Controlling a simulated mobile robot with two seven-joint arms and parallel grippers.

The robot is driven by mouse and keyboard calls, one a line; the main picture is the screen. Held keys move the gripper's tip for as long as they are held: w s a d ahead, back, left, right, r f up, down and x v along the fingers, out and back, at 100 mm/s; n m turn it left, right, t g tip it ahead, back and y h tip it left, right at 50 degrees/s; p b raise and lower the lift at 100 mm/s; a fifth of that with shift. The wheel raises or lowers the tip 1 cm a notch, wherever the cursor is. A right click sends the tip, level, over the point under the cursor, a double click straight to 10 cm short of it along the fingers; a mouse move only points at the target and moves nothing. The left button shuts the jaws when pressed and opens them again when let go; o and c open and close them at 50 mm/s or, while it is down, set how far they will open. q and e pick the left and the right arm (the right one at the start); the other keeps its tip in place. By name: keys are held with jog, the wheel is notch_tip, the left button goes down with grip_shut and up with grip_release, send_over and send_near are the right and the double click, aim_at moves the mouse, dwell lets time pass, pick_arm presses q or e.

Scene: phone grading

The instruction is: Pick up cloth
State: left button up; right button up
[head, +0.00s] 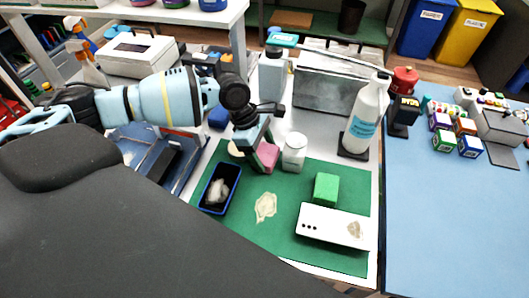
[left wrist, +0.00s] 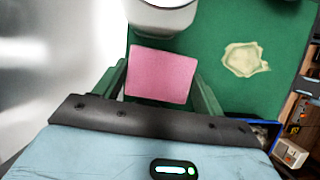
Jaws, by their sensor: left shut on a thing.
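The pink cloth (head: 268,157), a small folded block, is at the back of the green mat (head: 290,252). My left gripper (head: 260,148) is shut on it, with its fingers on both sides. In the left wrist view the pink cloth (left wrist: 163,76) fills the space between the dark green fingers of my left gripper (left wrist: 160,90). I cannot tell whether the cloth touches the mat. A white phone (head: 325,228) with a beige smear lies at the mat's front right, with a green block (head: 326,188) behind it. My right gripper is not in view.
A small white jar (head: 294,152) stands just right of my left gripper. A blue-rimmed tray (head: 233,187) holding a pale wad is to the left. A beige patch (head: 265,207) lies mid-mat. A tall white bottle (head: 364,118) stands at the back right.

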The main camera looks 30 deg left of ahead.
aim_at(264, 152)
pick_arm(q)
notch_tip(264, 152, up, 18)
jog(key=p, duration=0.2)
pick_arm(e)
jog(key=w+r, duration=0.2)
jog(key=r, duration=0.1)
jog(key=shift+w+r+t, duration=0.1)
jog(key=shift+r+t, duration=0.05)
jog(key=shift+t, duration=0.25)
pick_arm(q)
jog(key=shift+f, duration=0.1)
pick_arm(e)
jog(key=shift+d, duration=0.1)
